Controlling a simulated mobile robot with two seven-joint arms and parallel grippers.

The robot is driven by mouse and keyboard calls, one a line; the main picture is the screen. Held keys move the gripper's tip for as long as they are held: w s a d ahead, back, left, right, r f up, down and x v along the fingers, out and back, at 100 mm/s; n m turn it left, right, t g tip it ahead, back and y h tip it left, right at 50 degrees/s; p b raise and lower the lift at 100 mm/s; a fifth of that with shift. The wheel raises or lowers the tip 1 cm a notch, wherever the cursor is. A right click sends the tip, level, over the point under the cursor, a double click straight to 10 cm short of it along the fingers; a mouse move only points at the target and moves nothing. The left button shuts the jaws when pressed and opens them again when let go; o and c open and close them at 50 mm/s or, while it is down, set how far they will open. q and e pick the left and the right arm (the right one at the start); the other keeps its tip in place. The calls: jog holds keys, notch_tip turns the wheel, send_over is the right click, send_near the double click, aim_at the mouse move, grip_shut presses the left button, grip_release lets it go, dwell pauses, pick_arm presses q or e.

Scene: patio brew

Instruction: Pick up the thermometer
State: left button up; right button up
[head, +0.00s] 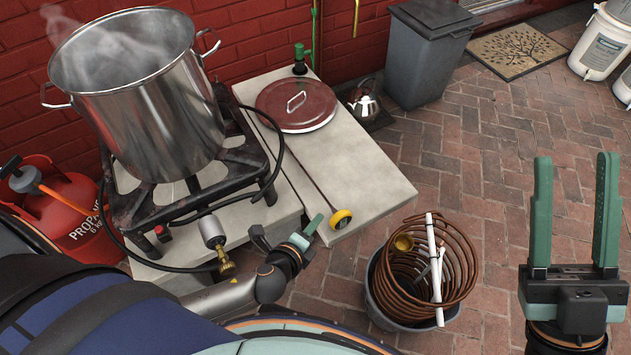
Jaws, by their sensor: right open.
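The thermometer has a long thin stem (290,157) and a round yellow-rimmed dial (341,219). My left gripper (287,230) is low beside the slab's near edge, just left of the dial. Its fingers look spread with nothing between them, and it appears apart from the thermometer. My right gripper (577,160) is open and empty, raised over the brick paving at the right.
A steaming steel pot (150,110) stands on a burner (135,205) left of the slab (365,175). A red lid (297,110) lies on the slab. A bucket (375,310) with a copper coil (450,250) stands right of my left gripper. Open paving (500,190) lies beyond.

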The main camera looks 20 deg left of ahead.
aim_at(330, 206)
pick_arm(q)
jog(key=b+x, duration=0.1)
jog(key=x, duration=0.4)
jog(key=b+x, duration=0.3)
jog(key=x, duration=0.2)
jog(key=shift+d+f, duration=0.1)
jog(key=shift+f, duration=0.2)
pick_arm(e)
jog(key=shift+m, duration=0.4)
jog(key=f, duration=0.4)
jog(key=shift+a+f, duration=0.2)
jog(key=shift+f, duration=0.05)
pick_arm(q)
jog(key=shift+c, duration=0.4)
grip_shut()
